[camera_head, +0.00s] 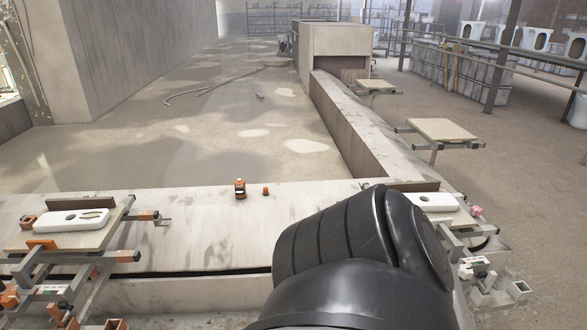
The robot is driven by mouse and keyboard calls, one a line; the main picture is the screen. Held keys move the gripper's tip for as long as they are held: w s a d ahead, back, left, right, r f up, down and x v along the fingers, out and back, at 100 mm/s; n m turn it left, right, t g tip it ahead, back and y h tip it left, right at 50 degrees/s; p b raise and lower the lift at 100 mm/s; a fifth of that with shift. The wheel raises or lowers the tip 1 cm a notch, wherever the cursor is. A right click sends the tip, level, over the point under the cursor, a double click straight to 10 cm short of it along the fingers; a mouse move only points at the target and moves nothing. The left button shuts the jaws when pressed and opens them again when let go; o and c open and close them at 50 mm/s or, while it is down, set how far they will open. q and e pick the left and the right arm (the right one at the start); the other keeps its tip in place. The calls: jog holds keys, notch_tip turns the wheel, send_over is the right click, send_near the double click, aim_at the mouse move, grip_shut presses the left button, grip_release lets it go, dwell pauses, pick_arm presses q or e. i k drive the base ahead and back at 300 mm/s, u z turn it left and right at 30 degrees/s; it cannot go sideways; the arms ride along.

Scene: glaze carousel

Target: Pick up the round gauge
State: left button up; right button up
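No object shows clearly as a round gauge. A small orange and dark device (240,188) stands on the pale ledge (200,225), just left of the middle of the view. A smaller orange piece (265,191) sits to its right, a little apart; both are too small for me to tell what they are. Neither of my grippers is in view. A large black link of my own arm fills the lower middle and right and hides part of the ledge behind it.
At the left, a board (105,228) on a metal frame with orange clamps carries a white slotted piece (72,221). A similar white piece (432,202) lies at the right, beyond my arm. A long low wall (365,130) runs back to a box-like housing (335,42).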

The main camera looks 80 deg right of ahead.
aim_at(240, 187)
jog(key=z, duration=2.1)
